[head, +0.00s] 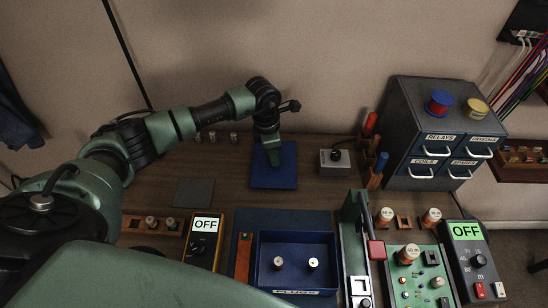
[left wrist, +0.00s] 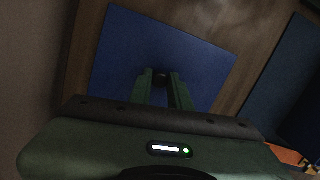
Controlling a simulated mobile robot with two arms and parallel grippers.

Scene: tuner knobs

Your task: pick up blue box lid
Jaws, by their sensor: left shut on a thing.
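The blue box lid (head: 274,181) is a flat blue square behind the open blue box. My left gripper (head: 275,160) comes down over its middle. In the left wrist view, the lid (left wrist: 135,45) fills the upper middle, and the fingers of my left gripper (left wrist: 162,82) are shut on a small dark knob at its centre. I cannot tell whether the lid touches the table. The blue box (head: 297,240), labelled PLUGS, stands open at the front with two pale plugs inside. My right gripper is not in view.
A small grey box with a black knob (head: 335,160) stands right of the lid, with upright screwdrivers (head: 375,172) beyond it. A dark drawer cabinet (head: 435,120) is at the back right. A dark flat pad (head: 194,193) lies left of the lid. Meters reading OFF flank the box.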

